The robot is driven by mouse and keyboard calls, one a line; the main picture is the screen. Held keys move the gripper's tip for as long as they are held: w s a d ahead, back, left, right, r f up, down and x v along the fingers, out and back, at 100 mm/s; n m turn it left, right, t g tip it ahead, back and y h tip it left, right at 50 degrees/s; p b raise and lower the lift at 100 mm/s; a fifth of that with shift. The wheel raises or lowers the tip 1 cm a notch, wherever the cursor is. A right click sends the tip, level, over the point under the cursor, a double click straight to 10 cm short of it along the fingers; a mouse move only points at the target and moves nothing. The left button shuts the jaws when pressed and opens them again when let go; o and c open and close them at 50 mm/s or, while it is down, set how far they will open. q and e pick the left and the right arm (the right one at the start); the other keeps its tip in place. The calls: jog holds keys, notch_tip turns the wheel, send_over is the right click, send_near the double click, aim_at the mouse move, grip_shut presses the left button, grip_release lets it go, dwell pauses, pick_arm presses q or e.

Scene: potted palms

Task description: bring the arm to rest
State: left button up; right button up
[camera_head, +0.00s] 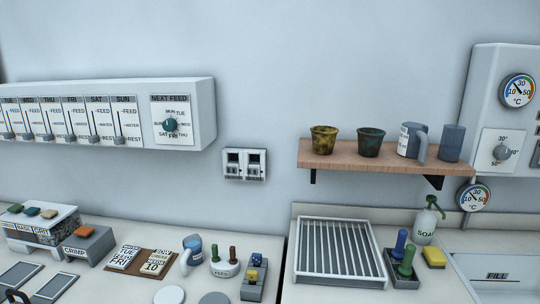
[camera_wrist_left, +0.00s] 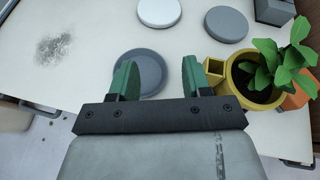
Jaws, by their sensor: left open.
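My left gripper (camera_wrist_left: 159,80) is open in the left wrist view, its two green-padded fingers apart with nothing between them. Beyond the fingers a dark grey round saucer (camera_wrist_left: 146,66) lies on the pale counter, partly hidden by the left finger. A yellow pot (camera_wrist_left: 232,82) with a leafy green plant (camera_wrist_left: 272,66) stands close to the right of the right finger; I cannot tell whether they touch. My right gripper is in neither view.
A white disc (camera_wrist_left: 159,12) and a grey disc (camera_wrist_left: 227,24) lie farther back on the counter. In the head view, a wooden shelf (camera_head: 385,164) holds two pots and two vessels. A drain rack (camera_head: 340,250) and a soap bottle (camera_head: 425,225) are at the right.

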pick_arm(q)
jog(key=shift+s+d+f+n+g, duration=0.3)
jog(key=shift+d+f+n, duration=0.2)
jog(key=shift+n, duration=0.4)
jog(key=s+d+f+n+g, duration=0.1)
jog(key=s+d+n+g, duration=0.15)
jog(key=s+n, duration=0.65)
jog(key=s+d+f+n+g+h, duration=0.1)
jog(key=s+d+n+g, duration=0.15)
jog(key=s+n, duration=0.65)
jog(key=s+d+f+n+g, duration=0.15)
jog(key=s+n+g, duration=0.25)
jog(key=s+n, duration=0.5)
notch_tip(320, 180, down, 24)
jog(key=w+n+g, duration=0.1)
jog(key=w+n, duration=0.1)
jog(key=n, duration=0.1)
jog(key=s+a+f+g, duration=0.1)
jog(key=s+a+f, duration=0.1)
jog(key=s+f, duration=1.4)
jog(key=shift+f+g, duration=0.3)
jog(key=shift+f, duration=0.2)
jog(key=shift+s, duration=0.1)
